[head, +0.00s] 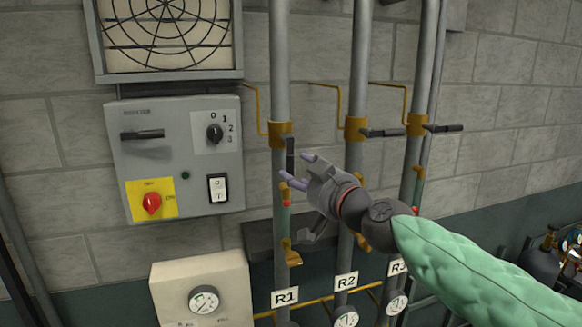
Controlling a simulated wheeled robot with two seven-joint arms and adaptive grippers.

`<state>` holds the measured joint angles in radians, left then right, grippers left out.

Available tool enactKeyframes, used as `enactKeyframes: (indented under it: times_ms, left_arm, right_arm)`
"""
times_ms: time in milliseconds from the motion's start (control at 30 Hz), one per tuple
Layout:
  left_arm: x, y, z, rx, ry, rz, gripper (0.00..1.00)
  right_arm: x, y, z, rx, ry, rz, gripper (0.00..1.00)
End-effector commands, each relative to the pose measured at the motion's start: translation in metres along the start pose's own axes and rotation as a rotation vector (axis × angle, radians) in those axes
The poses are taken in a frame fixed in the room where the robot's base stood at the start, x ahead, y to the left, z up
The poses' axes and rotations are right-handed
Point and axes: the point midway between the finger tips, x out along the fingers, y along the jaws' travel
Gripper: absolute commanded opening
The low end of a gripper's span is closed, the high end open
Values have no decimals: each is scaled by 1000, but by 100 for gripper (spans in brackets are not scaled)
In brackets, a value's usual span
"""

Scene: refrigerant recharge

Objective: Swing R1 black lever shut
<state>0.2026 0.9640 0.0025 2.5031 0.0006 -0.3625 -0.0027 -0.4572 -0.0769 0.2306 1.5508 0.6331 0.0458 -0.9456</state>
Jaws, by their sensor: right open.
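The R1 black lever (290,155) stands upright, in line with the left pipe, just below the brass valve body (279,134). The R1 label (285,298) is low on the same pipe. My right gripper (300,202) reaches in from the right, with its fingers in front of the R1 pipe, a little below the lever. It is open with nothing seen between its fingers. I cannot tell whether a fingertip touches the lever or pipe. My left gripper is not in view.
The R2 lever (385,133) and R3 lever (443,128) stick out sideways to the right from their pipes. A grey control box (175,185) with switches hangs left of the pipes, under a fan grille (168,75). A gauge box (203,290) is below.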

Motion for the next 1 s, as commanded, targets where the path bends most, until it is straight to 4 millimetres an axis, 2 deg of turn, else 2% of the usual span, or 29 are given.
enactKeyframes:
  times_ms: [100,300,733,900,933,1000]
  left_arm:
    - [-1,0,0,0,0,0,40]
    - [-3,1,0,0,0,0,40]
    - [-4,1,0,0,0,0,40]
    - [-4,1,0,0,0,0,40]
    - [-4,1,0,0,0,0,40]
    - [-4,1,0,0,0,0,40]
  right_arm:
    - [19,0,-1,1,1,0,52]
    - [39,0,-2,0,2,1,52]
    - [46,0,-1,0,2,1,52]
    - [46,0,-1,0,2,1,4]
    - [46,0,-1,0,2,1,0]
    - [46,0,-1,0,2,1,0]
